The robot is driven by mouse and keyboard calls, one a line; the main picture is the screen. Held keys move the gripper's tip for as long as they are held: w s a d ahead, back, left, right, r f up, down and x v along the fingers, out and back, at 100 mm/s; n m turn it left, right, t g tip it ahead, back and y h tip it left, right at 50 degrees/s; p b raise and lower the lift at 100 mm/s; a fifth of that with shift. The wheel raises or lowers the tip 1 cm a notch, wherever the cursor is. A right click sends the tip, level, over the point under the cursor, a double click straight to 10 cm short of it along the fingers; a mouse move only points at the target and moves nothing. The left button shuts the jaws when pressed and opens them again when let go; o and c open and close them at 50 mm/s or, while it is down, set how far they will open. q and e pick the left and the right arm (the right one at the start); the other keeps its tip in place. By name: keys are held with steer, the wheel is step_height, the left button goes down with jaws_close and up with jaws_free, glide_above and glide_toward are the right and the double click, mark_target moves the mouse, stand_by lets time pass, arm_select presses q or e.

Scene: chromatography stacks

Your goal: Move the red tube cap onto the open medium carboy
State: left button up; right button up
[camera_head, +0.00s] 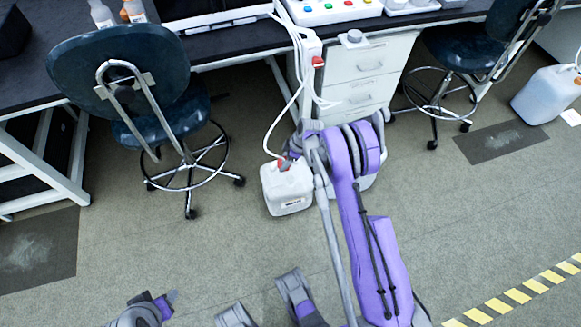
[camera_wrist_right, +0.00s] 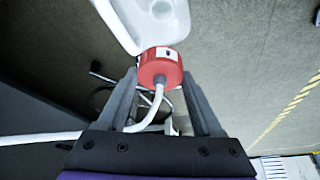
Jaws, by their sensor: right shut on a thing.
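The red tube cap (camera_wrist_right: 161,66), with a white tube from its back, is between the fingertips of my right gripper (camera_wrist_right: 160,77), which is shut on it. In the head view the cap (camera_head: 284,165) shows at the top of the white medium carboy (camera_head: 288,192), which stands upright on the floor. My right gripper (camera_head: 294,151) is above the carboy there, partly hidden by my arm. In the wrist view the carboy (camera_wrist_right: 125,22) lies just beyond the cap, with a round feature on its top. I cannot tell whether the cap is seated. My left gripper (camera_head: 165,302) is low at left; its jaw gap is unclear.
A white drawer cabinet (camera_head: 365,75) stands behind the carboy under the bench. Dark chairs stand at left (camera_head: 128,75) and right (camera_head: 470,50). A large bluish carboy (camera_head: 548,93) is at far right. White tubes hang from the bench. The floor at left front is clear.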

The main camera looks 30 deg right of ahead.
steer(key=n, duration=0.2)
glide_above(289, 178)
steer(key=shift+g, duration=0.3)
steer(key=f, duration=0.5)
steer(key=shift+s+d, duration=0.2)
steer(key=shift+d, duration=0.15)
steer(key=shift+f+b, duration=0.95)
steer(key=shift+f, duration=1.05)
steer(key=shift+b, duration=0.35)
steer(key=shift+f, duration=0.15)
steer(key=shift+f+b, duration=0.8)
steer(key=shift+f, duration=0.05)
steer(key=shift+f, duration=0.15)
steer(key=shift+f+b, duration=0.3)
steer(key=shift+b, duration=0.1)
steer(key=o, duration=1.4)
